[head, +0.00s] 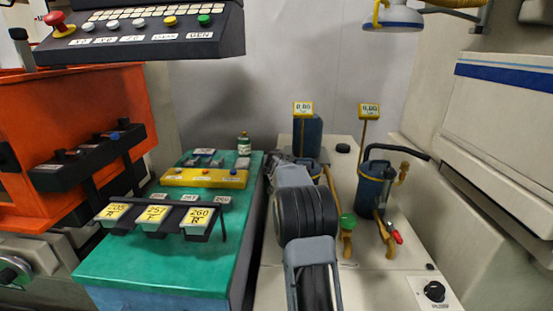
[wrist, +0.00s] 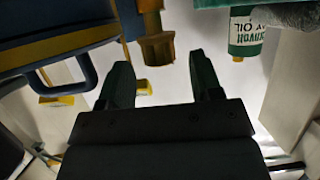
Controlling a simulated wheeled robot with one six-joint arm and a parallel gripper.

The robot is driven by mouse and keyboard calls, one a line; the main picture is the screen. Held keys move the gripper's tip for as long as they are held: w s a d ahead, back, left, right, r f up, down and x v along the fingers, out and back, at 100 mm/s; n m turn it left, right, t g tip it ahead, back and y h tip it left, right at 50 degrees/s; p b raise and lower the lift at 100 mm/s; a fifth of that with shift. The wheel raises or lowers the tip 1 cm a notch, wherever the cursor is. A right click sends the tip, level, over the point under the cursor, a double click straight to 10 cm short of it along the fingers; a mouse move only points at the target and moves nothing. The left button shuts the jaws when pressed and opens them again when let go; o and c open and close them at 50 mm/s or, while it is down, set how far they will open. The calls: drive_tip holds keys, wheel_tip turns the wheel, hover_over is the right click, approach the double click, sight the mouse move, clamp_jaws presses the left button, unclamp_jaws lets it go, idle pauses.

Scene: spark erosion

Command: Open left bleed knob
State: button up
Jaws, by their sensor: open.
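The left blue canister (head: 312,135) stands at the back of the pale bench, partly hidden by my arm, with a yellow tag (head: 303,109) on a post beside it. In the wrist view a yellow-brass, knob-like fitting (wrist: 157,46) shows at top centre, beside a blue body (wrist: 50,28) with a handle. I cannot tell for sure that it is the left bleed knob. My gripper (wrist: 156,72) is open and empty, its two dark green fingers pointing toward the fitting. The fitting appears between the fingertips, apart from them. My arm hides the gripper in the head view.
A second blue canister (head: 374,188) with a pipe and a yellow tag (head: 369,111) stands to the right. Green (head: 347,221) and red (head: 396,237) handles are in front. An oil bottle (wrist: 244,32) is near the gripper's right. A green-topped cabinet (head: 150,270) is at left.

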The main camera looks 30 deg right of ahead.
drive_tip(key=shift+p+x, duration=0.3)
drive_tip(key=shift+x, duration=0.75)
drive_tip(key=shift+c, duration=0.2)
